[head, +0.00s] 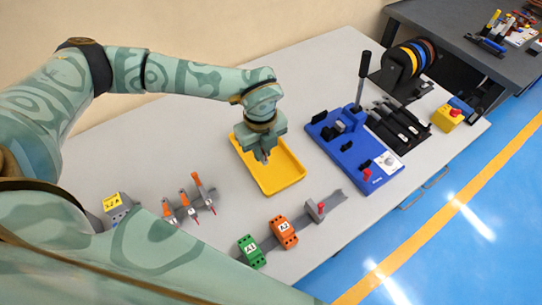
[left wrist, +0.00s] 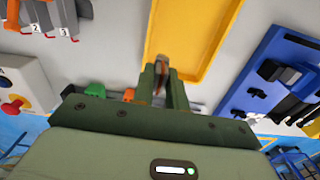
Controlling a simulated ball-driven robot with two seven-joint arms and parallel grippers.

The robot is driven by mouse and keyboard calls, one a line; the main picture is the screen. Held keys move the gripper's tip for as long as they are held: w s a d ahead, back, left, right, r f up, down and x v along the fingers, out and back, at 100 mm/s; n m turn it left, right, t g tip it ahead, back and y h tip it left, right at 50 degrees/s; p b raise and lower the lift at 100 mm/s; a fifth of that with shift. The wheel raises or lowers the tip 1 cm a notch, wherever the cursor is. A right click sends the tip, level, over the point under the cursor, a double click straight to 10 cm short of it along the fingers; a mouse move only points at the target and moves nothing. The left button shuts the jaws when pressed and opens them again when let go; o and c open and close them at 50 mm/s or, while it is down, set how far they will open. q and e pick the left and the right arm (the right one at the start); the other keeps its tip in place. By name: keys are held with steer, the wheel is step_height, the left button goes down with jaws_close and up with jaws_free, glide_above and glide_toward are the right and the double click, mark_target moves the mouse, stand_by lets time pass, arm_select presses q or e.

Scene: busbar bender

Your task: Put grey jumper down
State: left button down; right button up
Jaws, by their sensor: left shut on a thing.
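My left gripper (head: 262,156) is over the yellow tray (head: 290,182), its fingers pointing down near the tray's left side. In the left wrist view the gripper (left wrist: 162,76) is shut on a thin piece, the grey jumper (left wrist: 161,72), mostly hidden between the fingers. The yellow tray (left wrist: 207,38) lies beyond the fingertips there, and its visible floor looks empty. I cannot tell whether the jumper touches the tray. My right gripper is not in view.
A blue bending tool (head: 375,180) with an upright black lever stands right of the tray. Green (head: 250,252) and orange (head: 284,232) blocks sit on a rail in front. Several orange-handled tools (head: 185,205) stand at left. Bare grey table lies between them.

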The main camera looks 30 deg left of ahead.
arm_select(q)
steer(key=w+f+b, duration=0.1)
steer(key=w+f, duration=0.3)
steer(key=f, duration=0.1)
steer(key=shift+w+f+b, duration=0.3)
steer(key=shift+f+b, duration=0.05)
steer(key=shift+b, duration=0.05)
steer(key=f, duration=0.1)
steer(key=f+b, duration=0.1)
steer(key=f, duration=0.1)
steer(key=shift+w+f, duration=0.2)
steer(key=shift+f, duration=0.1)
steer(key=shift+r, duration=0.1)
steer(key=c, duration=1.4)
jaws_free()
